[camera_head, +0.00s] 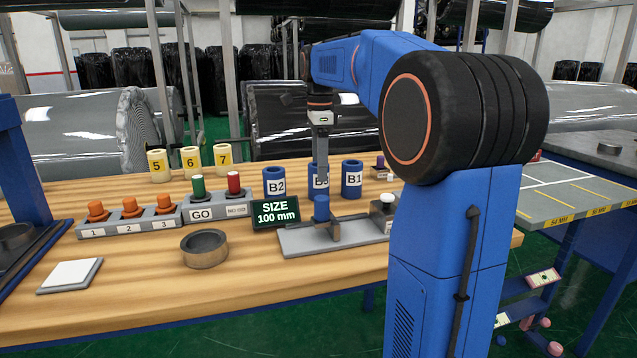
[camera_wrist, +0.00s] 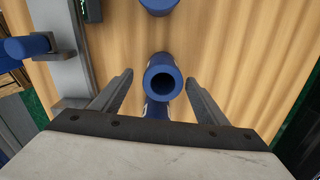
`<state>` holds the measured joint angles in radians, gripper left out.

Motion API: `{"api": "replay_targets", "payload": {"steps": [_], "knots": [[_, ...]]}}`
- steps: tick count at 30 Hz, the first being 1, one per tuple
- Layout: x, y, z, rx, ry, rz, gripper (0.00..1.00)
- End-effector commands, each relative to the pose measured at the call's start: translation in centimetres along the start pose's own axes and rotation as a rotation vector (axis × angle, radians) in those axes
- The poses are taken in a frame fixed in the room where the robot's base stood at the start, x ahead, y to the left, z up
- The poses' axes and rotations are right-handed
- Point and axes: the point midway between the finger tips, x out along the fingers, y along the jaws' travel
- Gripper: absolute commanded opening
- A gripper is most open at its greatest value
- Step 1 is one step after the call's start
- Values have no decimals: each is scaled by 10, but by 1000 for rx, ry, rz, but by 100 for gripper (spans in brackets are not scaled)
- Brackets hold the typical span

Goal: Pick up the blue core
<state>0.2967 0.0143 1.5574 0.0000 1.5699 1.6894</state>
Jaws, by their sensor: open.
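Three upright blue cores stand in a row on the wooden table: B2 (camera_head: 274,184), a middle one (camera_head: 312,190) with its label partly covered, and B1 (camera_head: 352,180). My gripper (camera_head: 321,178) points down in front of the middle core in the head view. In the wrist view my gripper (camera_wrist: 158,77) is open, with a blue core (camera_wrist: 163,83) between and below its fingers. The fingers stand apart from it on both sides. Another blue core (camera_wrist: 158,4) shows at the top edge of the wrist view.
A grey fixture (camera_head: 295,244) with a blue cylinder (camera_head: 321,208) lies in front of the row. A SIZE 100 mm display (camera_head: 275,213), a dark ring (camera_head: 204,248) and orange-topped button blocks (camera_head: 130,222) are left. Yellow cores (camera_head: 191,162) stand behind.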

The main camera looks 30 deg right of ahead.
Motion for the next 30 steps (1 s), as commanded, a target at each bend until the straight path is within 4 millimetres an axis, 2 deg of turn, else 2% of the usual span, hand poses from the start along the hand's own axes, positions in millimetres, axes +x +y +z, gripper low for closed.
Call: {"api": "replay_targets", "payload": {"steps": [8,16,26,27,30], "knots": [[18,-1,0,0,0,1,68],[53,-4,1,-1,-1,1,68],[61,-5,1,-1,-1,-1,68],[61,-5,1,-1,-1,-1,65],[60,-5,1,-1,-1,-1,42]]}}
